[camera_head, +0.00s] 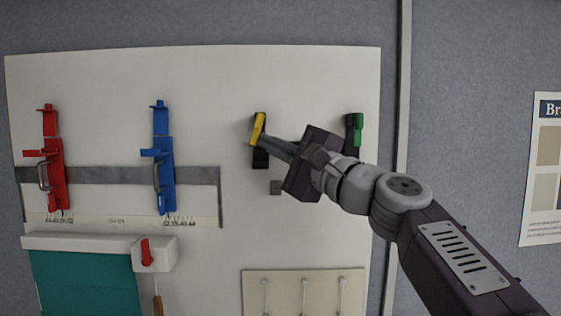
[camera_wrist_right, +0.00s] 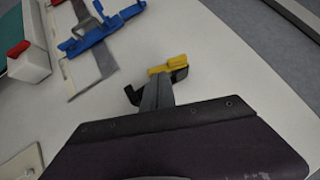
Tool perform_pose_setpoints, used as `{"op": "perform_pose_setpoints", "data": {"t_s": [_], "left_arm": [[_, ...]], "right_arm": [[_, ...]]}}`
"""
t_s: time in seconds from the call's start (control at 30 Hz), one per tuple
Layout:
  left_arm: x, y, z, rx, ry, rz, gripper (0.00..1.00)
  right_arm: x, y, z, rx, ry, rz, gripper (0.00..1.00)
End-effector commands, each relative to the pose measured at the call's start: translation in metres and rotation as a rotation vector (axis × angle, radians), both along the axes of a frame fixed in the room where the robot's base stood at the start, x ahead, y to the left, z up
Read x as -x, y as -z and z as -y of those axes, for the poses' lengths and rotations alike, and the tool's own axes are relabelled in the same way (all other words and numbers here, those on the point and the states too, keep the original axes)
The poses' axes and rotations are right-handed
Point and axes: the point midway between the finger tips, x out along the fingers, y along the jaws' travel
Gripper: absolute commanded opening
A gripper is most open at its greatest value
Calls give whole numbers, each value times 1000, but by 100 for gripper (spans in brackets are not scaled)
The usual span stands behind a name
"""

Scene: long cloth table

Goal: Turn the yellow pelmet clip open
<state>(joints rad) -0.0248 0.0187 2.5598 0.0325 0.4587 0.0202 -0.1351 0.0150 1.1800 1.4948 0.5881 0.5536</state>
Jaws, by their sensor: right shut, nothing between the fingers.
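The yellow pelmet clip (camera_head: 258,129) is a yellow lever on a black base (camera_head: 260,158), fixed on the upper middle of the white board. The lever stands nearly upright, leaning slightly right at its top. My right gripper (camera_head: 266,140) is shut and empty, its fingertips at the right side of the lever's lower part. I cannot tell whether they touch it. In the right wrist view the yellow lever (camera_wrist_right: 168,65) shows just beyond the fingers (camera_wrist_right: 157,92), which hide part of the black base. My left gripper is not in view.
A green clip (camera_head: 358,130) on a black base is to the right, close behind my right arm. Red (camera_head: 56,160) and blue (camera_head: 165,175) latch pieces are on the left. A teal blind (camera_head: 82,282) is below them. The white board (camera_head: 310,75) is bare above the clips.

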Motion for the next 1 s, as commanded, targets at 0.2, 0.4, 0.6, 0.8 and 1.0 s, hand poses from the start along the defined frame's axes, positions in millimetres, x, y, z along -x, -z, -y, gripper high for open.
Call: {"op": "perform_pose_setpoints", "data": {"t_s": [0.2, 0.4, 0.6, 0.8, 1.0], "left_arm": [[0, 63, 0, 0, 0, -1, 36], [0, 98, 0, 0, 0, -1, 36], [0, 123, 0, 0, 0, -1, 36], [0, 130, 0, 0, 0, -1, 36], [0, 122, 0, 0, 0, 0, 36]], "right_arm": [[0, 18, -13, -206, -6, 0, 0], [0, 17, -23, -396, -7, 0, 0], [0, 12, -34, -585, -8, -1, 0], [-1, 5, -43, -769, -6, -3, 0], [0, -4, -49, -820, -3, -2, 0]]}}
